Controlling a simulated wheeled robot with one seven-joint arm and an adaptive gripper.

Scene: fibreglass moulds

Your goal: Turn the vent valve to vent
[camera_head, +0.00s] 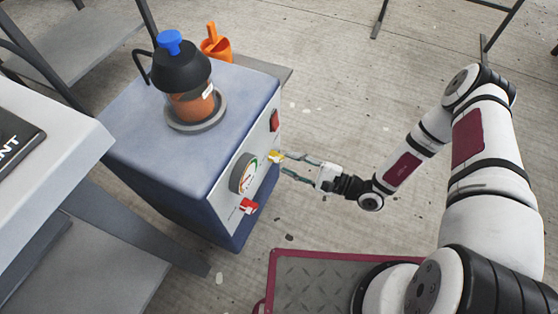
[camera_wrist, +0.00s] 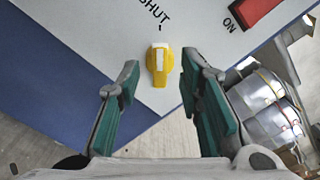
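A yellow knob with a white pointer mark, which I take as the vent valve (camera_wrist: 160,72), is on the pale front panel of a blue-sided machine (camera_head: 205,120). Its white mark points up towards the printed word SHUT; no VENT label is readable. In the head view the yellow knob (camera_head: 275,156) is small and partly hidden at my fingertips. My gripper (camera_wrist: 160,84) is open, with one finger to each side of the knob and a gap on both sides. It also shows in the head view (camera_head: 281,165), in front of the panel.
A red switch (camera_wrist: 247,12) marked ON is up and right of the knob. A round gauge (camera_head: 243,173) and a red knob (camera_head: 249,206) are on the panel.

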